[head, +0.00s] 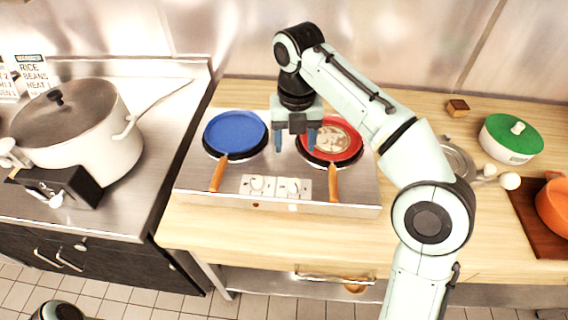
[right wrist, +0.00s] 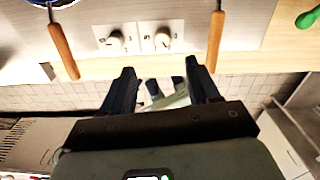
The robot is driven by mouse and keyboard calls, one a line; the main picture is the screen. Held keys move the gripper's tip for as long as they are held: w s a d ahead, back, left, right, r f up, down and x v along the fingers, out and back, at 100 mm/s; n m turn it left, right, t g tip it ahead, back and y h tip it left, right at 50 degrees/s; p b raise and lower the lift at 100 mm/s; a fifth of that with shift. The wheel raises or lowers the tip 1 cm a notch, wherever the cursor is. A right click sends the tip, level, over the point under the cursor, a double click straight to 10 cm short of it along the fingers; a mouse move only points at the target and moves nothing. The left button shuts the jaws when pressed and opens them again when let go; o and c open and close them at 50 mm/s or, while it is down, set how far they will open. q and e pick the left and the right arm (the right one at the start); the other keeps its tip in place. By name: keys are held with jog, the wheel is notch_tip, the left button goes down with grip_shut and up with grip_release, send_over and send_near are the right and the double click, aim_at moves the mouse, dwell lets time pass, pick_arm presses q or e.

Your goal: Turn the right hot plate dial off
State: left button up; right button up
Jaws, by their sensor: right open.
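The hot plate (head: 190,185) is a steel unit on the wooden counter, with a pale dial panel at its front. The right dial (head: 292,187) is a small light knob; it also shows in the right wrist view (right wrist: 161,41). The left dial (head: 258,184) sits beside it, also seen in the right wrist view (right wrist: 115,40). My right gripper (head: 297,147) is open and empty, pointing down above the hot plate between the two pans, apart from the dials. In the right wrist view its fingers (right wrist: 159,68) appear below the panel. My left gripper is out of view.
A blue pan (head: 236,132) and a red pan (head: 349,139) with food sit on the hot plate, their orange handles reaching forward on either side of the dials. A large lidded pot (head: 100,140) stands left. A green-lidded pot (head: 511,139) is at right.

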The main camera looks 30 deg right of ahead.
aim_at(295, 182)
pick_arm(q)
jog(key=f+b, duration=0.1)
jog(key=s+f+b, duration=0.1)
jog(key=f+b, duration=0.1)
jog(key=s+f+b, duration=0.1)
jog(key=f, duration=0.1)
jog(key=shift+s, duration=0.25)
pick_arm(e)
jog(key=f, duration=1.3)
jog(key=shift+s, duration=0.4)
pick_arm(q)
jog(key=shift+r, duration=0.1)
pick_arm(e)
jog(key=c, duration=1)
